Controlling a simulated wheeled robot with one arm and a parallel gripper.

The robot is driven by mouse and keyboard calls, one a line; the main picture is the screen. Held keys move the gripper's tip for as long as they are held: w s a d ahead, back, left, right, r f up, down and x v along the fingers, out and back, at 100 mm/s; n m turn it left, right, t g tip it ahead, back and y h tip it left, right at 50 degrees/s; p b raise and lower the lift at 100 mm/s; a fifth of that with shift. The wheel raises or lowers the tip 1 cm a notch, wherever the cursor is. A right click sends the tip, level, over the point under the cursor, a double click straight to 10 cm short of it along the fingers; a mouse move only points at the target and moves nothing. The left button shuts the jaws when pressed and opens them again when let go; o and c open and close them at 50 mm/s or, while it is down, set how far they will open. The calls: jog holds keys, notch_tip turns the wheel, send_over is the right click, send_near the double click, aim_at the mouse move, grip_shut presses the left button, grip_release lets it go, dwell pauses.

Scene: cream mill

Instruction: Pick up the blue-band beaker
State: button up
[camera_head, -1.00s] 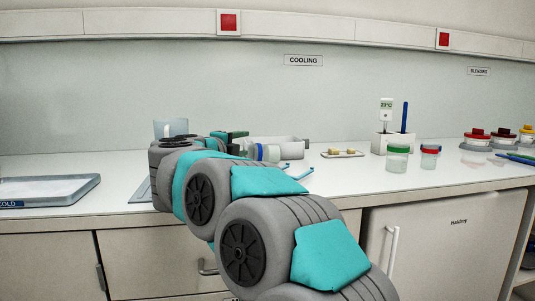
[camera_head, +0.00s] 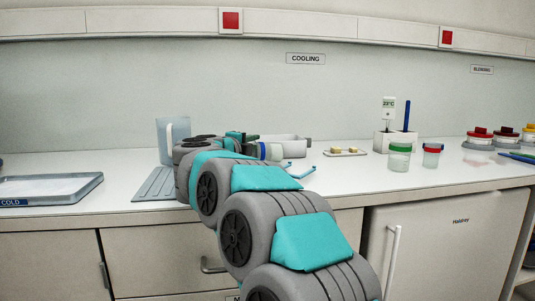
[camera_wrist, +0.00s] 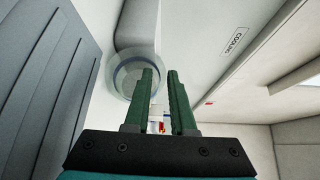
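A clear vessel with a blue band (camera_head: 263,151), apparently the blue-band beaker, is on the counter just right of my arm's far end in the head view. It is partly hidden, and I cannot tell whether it is upright or tilted. My gripper (camera_wrist: 162,72) shows two dark green fingers standing apart in the wrist view, with nothing visibly held. A small white, red and blue thing (camera_wrist: 157,124) shows between the fingers, farther off.
A clear pitcher (camera_head: 164,138) stands behind my arm beside a grey ribbed mat (camera_head: 152,188). Green-lidded (camera_head: 399,158) and red-lidded (camera_head: 431,156) jars stand to the right, near a small tray (camera_head: 330,154). A cold tray (camera_head: 92,184) is far left.

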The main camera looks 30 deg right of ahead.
grip_shut()
dwell(0.4)
notch_tip(320, 180, up, 10)
jog(key=p, duration=0.2)
dwell(0.5)
